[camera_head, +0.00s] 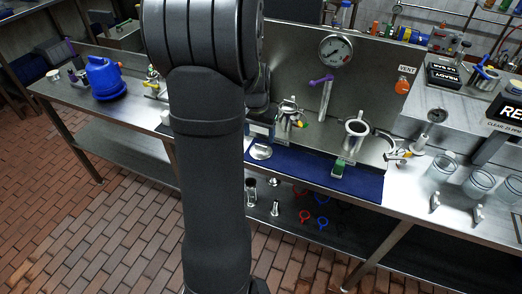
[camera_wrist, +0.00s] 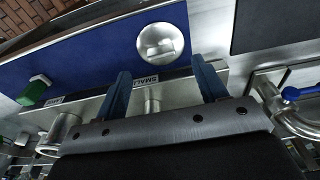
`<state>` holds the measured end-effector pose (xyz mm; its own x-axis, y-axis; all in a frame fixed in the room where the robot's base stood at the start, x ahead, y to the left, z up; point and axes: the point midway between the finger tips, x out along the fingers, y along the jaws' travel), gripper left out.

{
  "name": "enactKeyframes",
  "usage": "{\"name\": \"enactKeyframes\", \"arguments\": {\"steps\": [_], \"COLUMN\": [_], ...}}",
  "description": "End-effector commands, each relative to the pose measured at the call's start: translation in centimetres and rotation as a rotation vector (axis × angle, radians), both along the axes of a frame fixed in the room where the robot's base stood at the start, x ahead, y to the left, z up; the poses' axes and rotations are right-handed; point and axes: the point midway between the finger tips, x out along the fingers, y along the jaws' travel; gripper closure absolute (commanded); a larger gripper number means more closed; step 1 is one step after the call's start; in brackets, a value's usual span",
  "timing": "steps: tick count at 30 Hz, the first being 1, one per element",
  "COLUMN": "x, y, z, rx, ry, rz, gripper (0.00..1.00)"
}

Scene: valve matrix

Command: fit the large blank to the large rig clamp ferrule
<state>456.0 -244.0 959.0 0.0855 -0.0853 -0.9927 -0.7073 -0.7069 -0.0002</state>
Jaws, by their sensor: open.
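A round steel disc with a raised grip (camera_wrist: 160,41), which looks like the blank, lies on the blue mat; it also shows in the head view (camera_head: 261,152). My gripper (camera_wrist: 162,72) is open and empty, its two dark blue fingers apart, with the disc beyond the fingertips. The large clamp ferrule (camera_head: 356,128) is an open steel ring on the rig at the right of the mat, and part of it shows in the wrist view (camera_wrist: 57,132). My arm hides the gripper in the head view.
A blue mat (camera_head: 311,172) runs along the bench front and carries a green block (camera_head: 340,168). A smaller clamp fitting (camera_head: 290,108) stands left of the large ferrule. A pressure gauge (camera_head: 335,50) is on the back panel. Glass jars (camera_head: 478,183) stand at the right.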

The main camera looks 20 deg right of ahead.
Motion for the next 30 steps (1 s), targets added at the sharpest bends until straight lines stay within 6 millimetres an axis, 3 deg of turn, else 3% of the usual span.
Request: {"name": "enactKeyframes", "arguments": {"steps": [8, 18, 26, 27, 30], "x": [0.2, 1.0, 1.0, 1.0, 1.0], "y": [-0.3, -1.0, -1.0, -1.0, -1.0], "z": [-2.1, -6.1, -6.5, -6.5, -6.5], "rx": [0.001, 0.001, 0.001, 0.001, 0.000], "ry": [0.002, 0.002, 0.001, 0.001, 0.000], "rz": [0.000, 0.000, 0.000, 0.000, 0.000], "gripper": [0.35, 0.35, 0.35, 0.36, 0.56]}}
